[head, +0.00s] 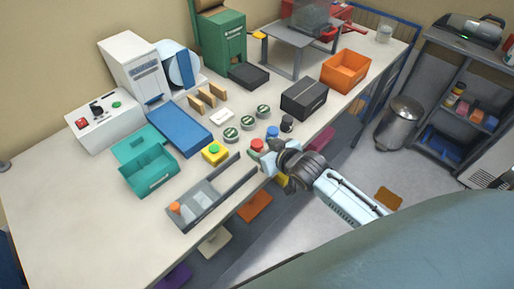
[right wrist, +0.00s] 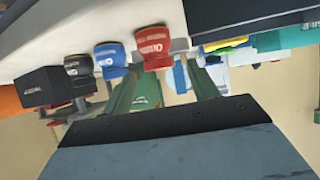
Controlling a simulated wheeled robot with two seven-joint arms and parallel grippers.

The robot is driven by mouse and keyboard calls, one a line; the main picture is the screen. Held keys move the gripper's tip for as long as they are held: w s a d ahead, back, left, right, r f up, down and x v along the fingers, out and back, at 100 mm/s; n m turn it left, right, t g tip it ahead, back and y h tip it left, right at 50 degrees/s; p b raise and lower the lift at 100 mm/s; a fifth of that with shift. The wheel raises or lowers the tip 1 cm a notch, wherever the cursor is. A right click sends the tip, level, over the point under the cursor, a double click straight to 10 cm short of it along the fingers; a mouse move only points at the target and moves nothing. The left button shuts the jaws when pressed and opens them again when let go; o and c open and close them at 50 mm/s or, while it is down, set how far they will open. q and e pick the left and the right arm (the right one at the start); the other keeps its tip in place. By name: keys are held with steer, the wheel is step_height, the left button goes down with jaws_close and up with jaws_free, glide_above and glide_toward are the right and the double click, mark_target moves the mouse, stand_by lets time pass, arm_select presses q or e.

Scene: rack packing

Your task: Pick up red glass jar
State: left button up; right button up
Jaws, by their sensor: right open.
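The red glass jar (head: 256,145) stands near the front edge of the workbench, beside a blue jar (head: 272,132) and a black jar (head: 287,123). My right gripper (head: 264,160) is at the bench edge, just in front of the red jar. In the right wrist view, which looks upside down, the red jar (right wrist: 152,47) shows ahead between the two open fingers (right wrist: 162,76). The blue jar (right wrist: 110,58) and black jar (right wrist: 78,66) are to its left there. Nothing is held. I cannot tell whether a finger touches the red jar. My left gripper is not in view.
A grey tray (head: 205,215) with a dark rail lies left of the jars on the workbench (head: 75,220). A yellow box with a green button (head: 214,153) and several round green-topped tins (head: 231,135) stand behind. A black box (head: 304,98) stands to the right.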

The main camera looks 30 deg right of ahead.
mark_target(259, 145)
steer(key=shift+x, duration=2.3)
steer(key=shift+d, duration=0.1)
steer(key=shift+c, duration=0.5)
steer(key=c, duration=1)
